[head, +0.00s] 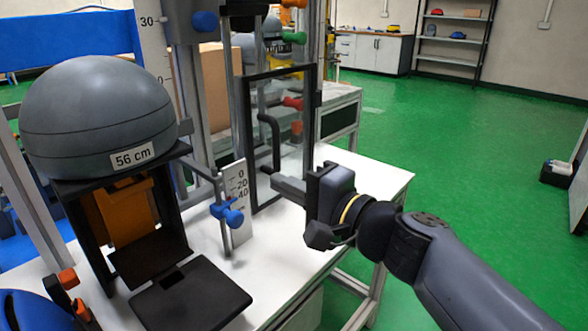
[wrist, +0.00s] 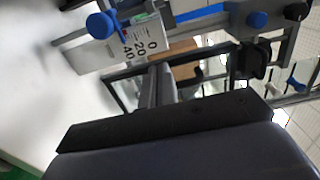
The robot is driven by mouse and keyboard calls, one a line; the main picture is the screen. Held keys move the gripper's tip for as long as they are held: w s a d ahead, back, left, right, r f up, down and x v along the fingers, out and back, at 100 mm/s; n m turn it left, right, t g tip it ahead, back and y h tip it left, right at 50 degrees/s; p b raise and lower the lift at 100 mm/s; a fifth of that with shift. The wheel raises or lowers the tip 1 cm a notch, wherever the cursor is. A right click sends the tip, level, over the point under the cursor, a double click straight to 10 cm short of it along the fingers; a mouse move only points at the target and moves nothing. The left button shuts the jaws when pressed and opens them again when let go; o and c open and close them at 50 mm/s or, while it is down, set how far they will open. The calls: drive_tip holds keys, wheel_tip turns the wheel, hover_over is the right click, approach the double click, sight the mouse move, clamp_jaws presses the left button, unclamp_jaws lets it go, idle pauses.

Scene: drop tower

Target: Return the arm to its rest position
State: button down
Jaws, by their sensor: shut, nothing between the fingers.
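My gripper (head: 288,190) is at the middle of the head view, above the right part of the white table (head: 380,186). Its fingers are together with nothing between them. They point left toward the drop tower, close to the lower part of a black-framed clear door (head: 247,150); I cannot tell whether they touch it. In the wrist view the shut fingers (wrist: 158,85) point at the door frame and a small white scale plate (wrist: 140,47). My arm reaches in from the lower right.
A grey dome marked 56 cm (head: 98,118) sits on a black stand at the left. A blue knob (head: 228,214) sticks out beside the scale plate. A black flat plate (head: 190,296) lies at the table front. Green floor (head: 455,150) to the right is mostly clear.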

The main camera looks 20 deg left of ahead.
drive_tip(key=shift+s, duration=1.5)
